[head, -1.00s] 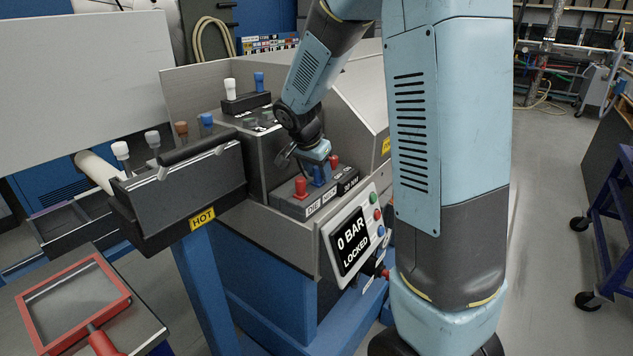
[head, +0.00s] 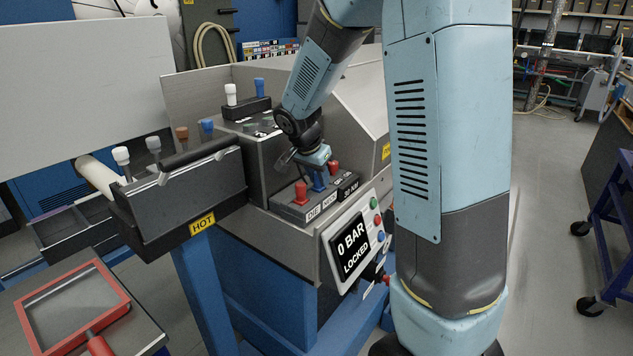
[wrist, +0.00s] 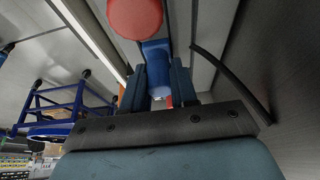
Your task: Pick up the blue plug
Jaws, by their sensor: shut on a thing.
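A blue plug (head: 319,179) stands between two red plugs (head: 301,191) on the labelled dark block (head: 288,207) above the screen. My gripper (head: 318,158) reaches down onto it from above. In the wrist view the blue plug (wrist: 158,68) sits between the two fingers of my gripper (wrist: 157,82), which are shut on it. One red plug (wrist: 134,16) shows close by at the top of that view. I cannot tell whether the blue plug's foot is still seated in the block.
A screen (head: 351,245) reads 0 BAR LOCKED. Other blue plugs stand on the rear block (head: 259,87) and behind the box marked HOT (head: 203,225). White and brown plugs stand there too. A red-framed screen (head: 75,300) lies at lower left.

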